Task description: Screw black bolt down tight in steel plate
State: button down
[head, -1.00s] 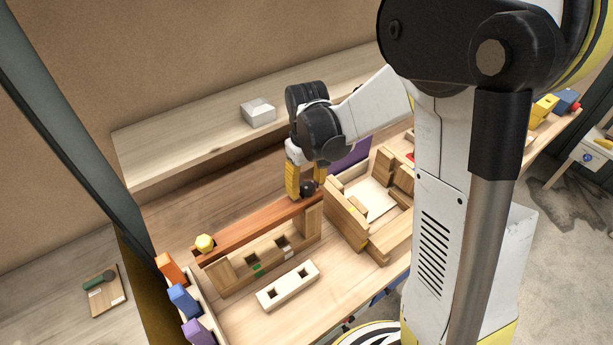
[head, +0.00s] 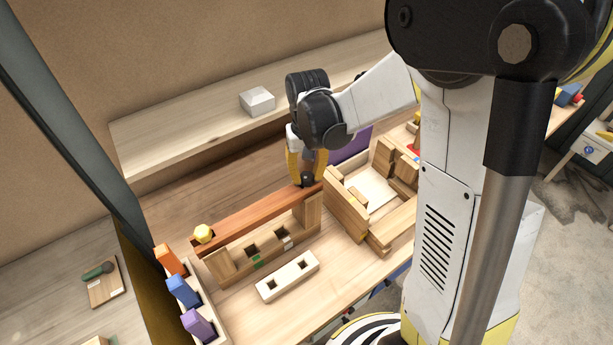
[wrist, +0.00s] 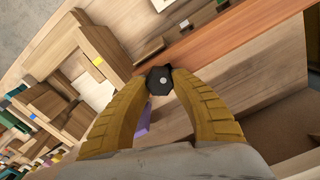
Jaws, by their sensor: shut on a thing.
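The black bolt (head: 307,182) is at the right end of a reddish-brown wooden bar (head: 250,222). In the wrist view its dark, faceted head (wrist: 159,79) shows between my fingertips. My gripper (head: 306,174) points down over that end, its yellow fingers shut on the bolt head; it also shows in the wrist view (wrist: 160,82). The bolt's shaft is hidden, so I cannot tell how deep it sits. I make out no steel plate; the surface by the bolt looks like wood.
A pale block with two square holes (head: 288,276) lies in front. A wooden box (head: 352,216) stands close on the right. Orange, blue and purple blocks (head: 183,291) stand at the left.

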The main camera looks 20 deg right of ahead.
jog(key=m, duration=0.3)
jog(key=c, duration=1.1)
grip_release()
jog(key=shift+w+f, duration=0.1)
notch_tip(320, 180, up, 12)
jog(key=shift+b, duration=0.3)
jog(key=s+f+n+t+b, duration=0.4)
jog(key=s+f+t+b, duration=0.3)
jog(key=s+f+b, duration=0.5)
jog(key=s+b, duration=0.2)
jog(key=shift+s+a+f+b, duration=0.15)
jog(key=shift+f+b, duration=0.2)
jog(key=shift+f, duration=0.05)
